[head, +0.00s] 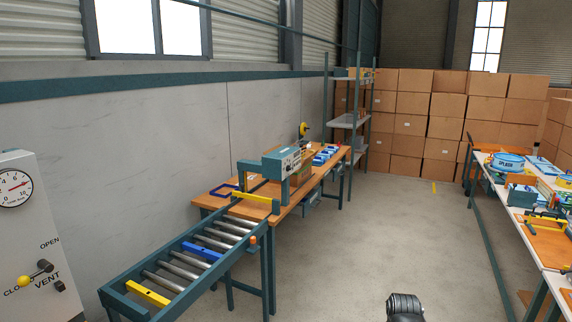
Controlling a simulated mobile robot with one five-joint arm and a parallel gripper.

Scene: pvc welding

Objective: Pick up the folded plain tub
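I cannot pick out a folded plain tub with certainty. A round blue item with printed lettering (507,163) sits on the right-hand table; it is not plain. Small blue and white pieces (325,154) lie on the far end of the wooden bench, too small to identify. The dark ribbed end of my arm, with my gripper (405,306), shows at the bottom edge, low over the open floor and far from both tables. Its fingers are not clear, and I see nothing held in it.
A roller conveyor (190,262) leads to the wooden bench (222,200) with a welding machine (284,164). A grey gauge cabinet (35,225) stands at left. The right-hand table (550,243) is crowded. Stacked cartons (411,104) and a shelf rack (349,121) stand behind. The middle floor is clear.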

